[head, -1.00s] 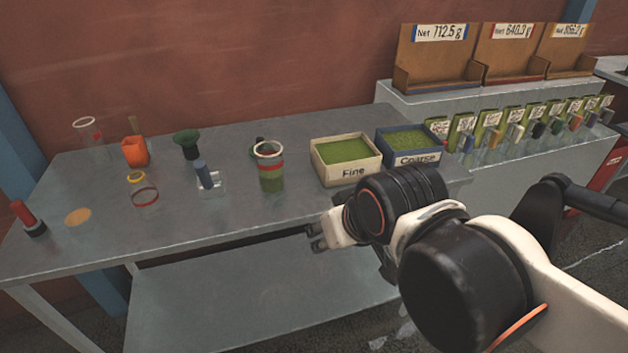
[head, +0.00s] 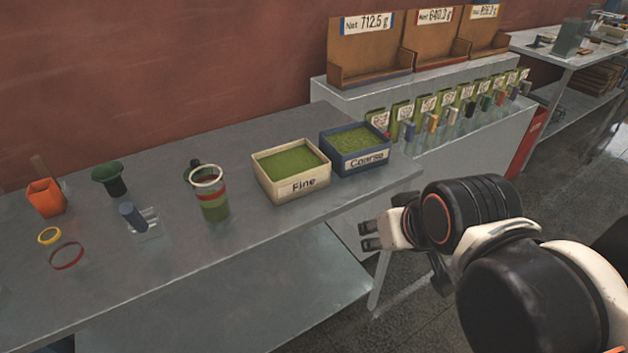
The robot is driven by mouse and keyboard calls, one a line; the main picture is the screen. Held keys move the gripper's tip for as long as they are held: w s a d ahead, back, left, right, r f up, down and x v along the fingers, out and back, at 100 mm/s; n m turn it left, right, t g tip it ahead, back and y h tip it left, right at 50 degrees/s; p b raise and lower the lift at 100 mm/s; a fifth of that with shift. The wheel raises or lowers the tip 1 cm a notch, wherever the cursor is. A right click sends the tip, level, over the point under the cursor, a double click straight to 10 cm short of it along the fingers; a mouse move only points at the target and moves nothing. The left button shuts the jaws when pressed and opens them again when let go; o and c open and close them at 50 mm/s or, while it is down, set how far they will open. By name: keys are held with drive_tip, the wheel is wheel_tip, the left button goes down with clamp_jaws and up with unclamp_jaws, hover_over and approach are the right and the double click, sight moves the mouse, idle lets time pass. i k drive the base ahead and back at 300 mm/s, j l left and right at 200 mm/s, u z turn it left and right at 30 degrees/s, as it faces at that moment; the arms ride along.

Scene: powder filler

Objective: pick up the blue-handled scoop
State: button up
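A dull blue upright cylinder (head: 132,216) stands at a small clear block (head: 149,226) on the left part of the grey table; it looks like a handle, but no scoop bowl shows. A brighter blue handle-like piece (head: 409,131) stands in the row of coloured pieces on the right-hand bench, its lower part unclear. I cannot tell which is the scoop's handle. My gripper (head: 366,236) is in front of the table's right end, its two fingers apart with nothing between them. It is well away from both blue pieces.
A Fine tray (head: 299,187) and a Coarse tray (head: 368,160) of green powder stand near the table's right end. A red-banded clear cup (head: 212,204), a green funnel (head: 108,175) and an orange cup (head: 46,197) stand to the left. Bare tabletop (head: 180,265) lies in front.

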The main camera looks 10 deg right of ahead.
sight(143, 225)
drive_tip(key=u, duration=1.35)
